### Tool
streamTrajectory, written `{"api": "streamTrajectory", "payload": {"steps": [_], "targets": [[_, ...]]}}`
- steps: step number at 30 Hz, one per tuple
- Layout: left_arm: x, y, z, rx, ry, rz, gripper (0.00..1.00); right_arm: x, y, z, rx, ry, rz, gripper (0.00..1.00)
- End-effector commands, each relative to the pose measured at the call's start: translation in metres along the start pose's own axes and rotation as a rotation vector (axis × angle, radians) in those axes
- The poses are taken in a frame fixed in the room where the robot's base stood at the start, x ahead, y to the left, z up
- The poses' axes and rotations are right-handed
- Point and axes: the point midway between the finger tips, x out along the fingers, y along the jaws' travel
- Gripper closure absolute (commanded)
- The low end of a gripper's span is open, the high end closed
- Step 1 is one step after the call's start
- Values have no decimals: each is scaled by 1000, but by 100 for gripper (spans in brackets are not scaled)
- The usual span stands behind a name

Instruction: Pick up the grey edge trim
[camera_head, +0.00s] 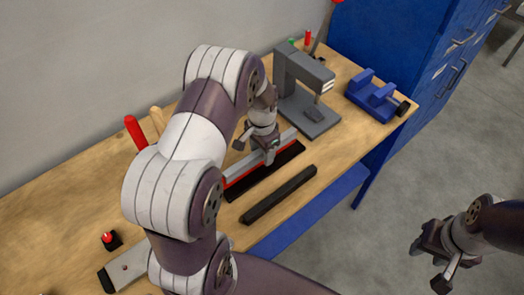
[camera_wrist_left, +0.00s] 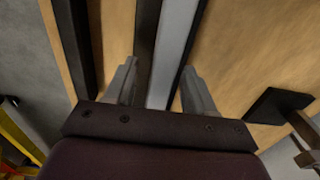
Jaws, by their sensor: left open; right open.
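The grey edge trim (camera_head: 235,171) is a long, light grey strip with a red side, lying beside a black strip on the workbench. In the left wrist view the grey strip (camera_wrist_left: 177,45) runs lengthwise between the fingers. My left gripper (camera_head: 255,150) is open over the strip, pointing down, with one finger on each side; it also shows in the left wrist view (camera_wrist_left: 159,65). I cannot tell whether the fingers touch it. My left arm hides the strip's near end. My right gripper (camera_head: 430,265) is open and empty, off the bench above the floor.
A separate black bar (camera_head: 280,194) lies on the bench (camera_head: 340,150), nearer its front edge. A grey press-like machine (camera_head: 307,85) and a blue vise (camera_head: 375,97) stand farther back. A red-handled tool (camera_head: 136,132) is by the wall. A blue cabinet (camera_head: 395,35) stands behind.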

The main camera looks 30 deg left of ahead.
Motion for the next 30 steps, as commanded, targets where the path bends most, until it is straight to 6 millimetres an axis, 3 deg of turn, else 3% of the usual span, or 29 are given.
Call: {"api": "streamTrajectory", "payload": {"steps": [2,3,7,8,19,26,30], "targets": [[0,0,0,0,0,0,46,0,0,0,0,0,0,57],[0,0,0,0,0,0,52,0,0,0,0,0,0,57],[0,0,0,0,0,0,95,0,0,0,0,0,0,57],[0,0,0,0,0,0,100,0,0,0,0,0,0,57],[-5,0,-1,0,1,-1,100,2,0,0,0,0,0,57],[-41,-1,-1,0,4,-3,100,13,0,2,0,0,0,57],[-57,22,-25,5,2,-1,100,20,0,2,0,0,0,57]]}}
